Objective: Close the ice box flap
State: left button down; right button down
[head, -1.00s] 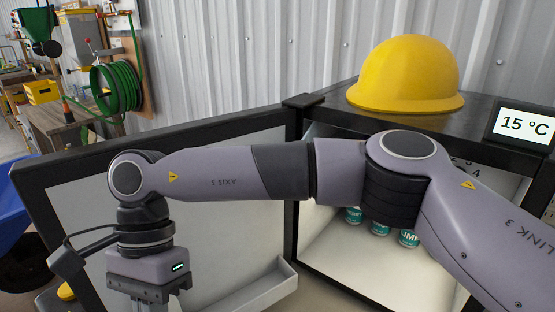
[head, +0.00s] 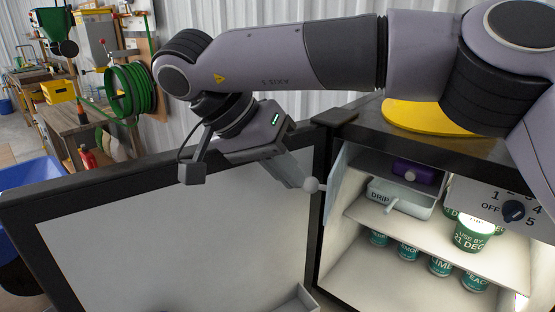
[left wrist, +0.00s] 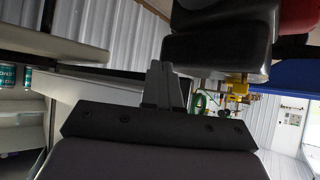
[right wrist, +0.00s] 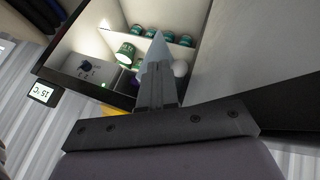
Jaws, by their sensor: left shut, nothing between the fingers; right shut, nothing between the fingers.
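The ice box flap (head: 338,185) is a narrow pale-blue panel at the left of the fridge interior, standing swung open, seen nearly edge-on. Its round white knob (head: 311,184) sticks out to the left and also shows in the right wrist view (right wrist: 180,68). The ice box (head: 372,160) is open, with a purple item (head: 414,172) inside. My right gripper (head: 300,180) is shut and empty, its tips right beside the knob; I cannot tell whether they touch. My left gripper (left wrist: 163,75) is shut and empty in its wrist view, outside the head view.
The fridge door (head: 180,240) stands wide open at left. Below the ice box are a drip tray (head: 405,200), a shelf with a large tub (head: 474,232) and several small tubs (head: 440,264). A dial (head: 513,211) is at right.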

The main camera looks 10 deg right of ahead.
jog(key=x, duration=0.5)
jog(key=shift+d+f, duration=0.2)
jog(key=shift+f, duration=0.15)
pick_arm(q)
jog(key=shift+w, duration=0.1)
pick_arm(e)
jog(key=shift+d, duration=0.1)
